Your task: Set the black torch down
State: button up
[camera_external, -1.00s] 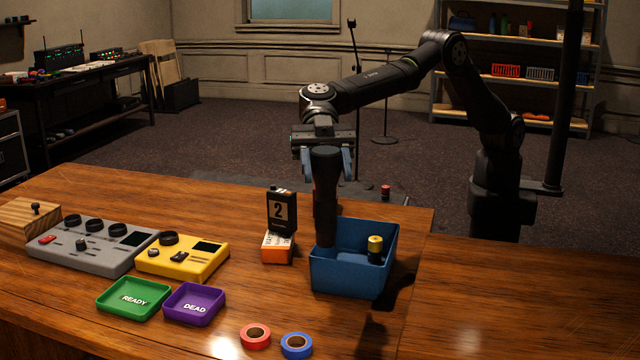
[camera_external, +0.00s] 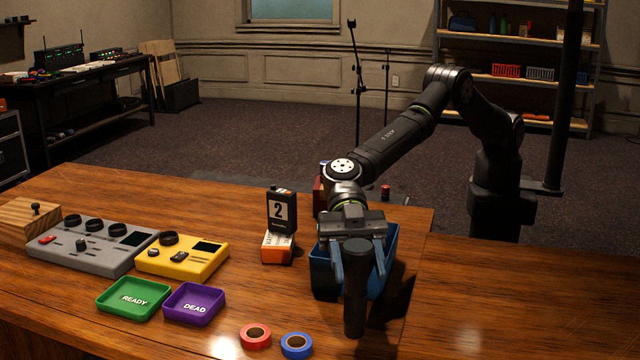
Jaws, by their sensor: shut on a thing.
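The black torch (camera_external: 356,295) hangs upright in my gripper (camera_external: 358,250), its wide head up between the two blue fingers. My gripper is shut on it. The torch is in front of the blue bin (camera_external: 325,275) in the picture and covers much of it. Its lower end is near the front part of the wooden table (camera_external: 480,310), to the right of the blue tape roll. I cannot tell whether the lower end touches the table. The bin's inside is mostly hidden by my gripper.
Red (camera_external: 255,337) and blue tape rolls (camera_external: 296,345) lie at the front. Left are a green READY tray (camera_external: 134,298), a purple DEAD tray (camera_external: 193,304), a yellow box (camera_external: 183,258) and a grey mixer (camera_external: 93,246). A black pack (camera_external: 281,212) stands behind. The table's right side is clear.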

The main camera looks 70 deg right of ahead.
aim_at(359, 284)
jog(key=shift+s+a+f, duration=0.1)
jog(key=shift+a+f, duration=0.05)
jog(key=shift+f, duration=1.9)
jog(key=shift+f, duration=0.2)
jog(key=o, duration=1.2)
jog(key=shift+r, duration=0.2)
jog(key=v, duration=1.2)
jog(key=shift+s, duration=0.1)
